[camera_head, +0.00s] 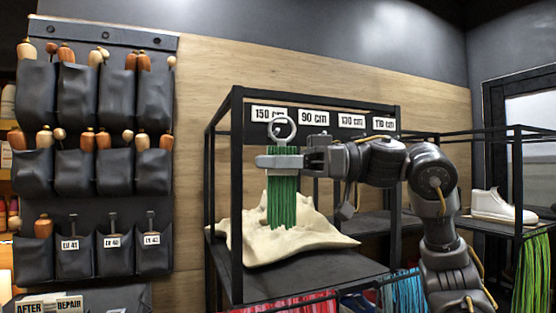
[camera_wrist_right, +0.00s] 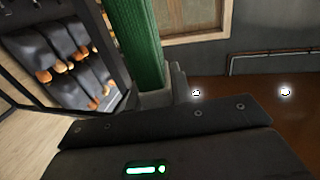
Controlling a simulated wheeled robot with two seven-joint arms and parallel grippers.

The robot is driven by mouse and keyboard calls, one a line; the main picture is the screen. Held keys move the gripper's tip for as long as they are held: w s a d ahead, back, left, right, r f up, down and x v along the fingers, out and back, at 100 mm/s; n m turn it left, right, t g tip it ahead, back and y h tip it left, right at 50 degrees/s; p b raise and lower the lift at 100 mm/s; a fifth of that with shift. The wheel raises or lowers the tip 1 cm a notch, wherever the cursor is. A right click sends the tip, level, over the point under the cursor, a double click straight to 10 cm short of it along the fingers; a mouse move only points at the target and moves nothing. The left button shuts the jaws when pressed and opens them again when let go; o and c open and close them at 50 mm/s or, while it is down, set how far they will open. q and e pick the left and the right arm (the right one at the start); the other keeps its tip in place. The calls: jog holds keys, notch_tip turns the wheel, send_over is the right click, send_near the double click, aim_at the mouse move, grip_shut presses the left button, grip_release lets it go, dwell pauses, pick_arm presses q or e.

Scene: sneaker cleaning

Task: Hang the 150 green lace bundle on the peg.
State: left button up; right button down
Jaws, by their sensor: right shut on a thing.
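A green lace bundle (camera_head: 281,201) with a pale ring (camera_head: 281,128) at its top hangs upright from my right gripper (camera_head: 279,161). That gripper is shut on the bundle just below the ring. The bundle also shows in the right wrist view (camera_wrist_right: 143,45). In the head view the ring is in front of the label board, close to the 150 cm label (camera_head: 268,114). I cannot tell how far the ring is from the board, and the peg under that label is not clearly visible. My left gripper is not in view.
A black frame rack (camera_head: 237,200) surrounds the bundle, with 90, 130 and 110 cm labels to the right. A cream cloth (camera_head: 262,240) lies on its shelf behind the bundle. A white sneaker (camera_head: 497,207) stands at right. A pocket organiser (camera_head: 113,155) with tools hangs at left.

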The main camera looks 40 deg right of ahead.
jog(key=shift+w+d+f+p, duration=0.1)
jog(key=shift+w+d+f, duration=0.15)
jog(key=shift+w, duration=0.55)
jog(key=shift+w+d+f+p, duration=0.15)
jog(key=shift+w+d, duration=0.15)
jog(key=shift+w, duration=0.5)
jog(key=shift+w+d+f+p, duration=0.1)
jog(key=shift+w+d+f, duration=0.15)
jog(key=shift+w, duration=0.55)
jog(key=c, duration=1.1)
grip_release()
jog(key=shift+c, duration=0.2)
jog(key=b+v, duration=0.2)
jog(key=v, duration=0.9)
jog(key=shift+b, duration=0.4)
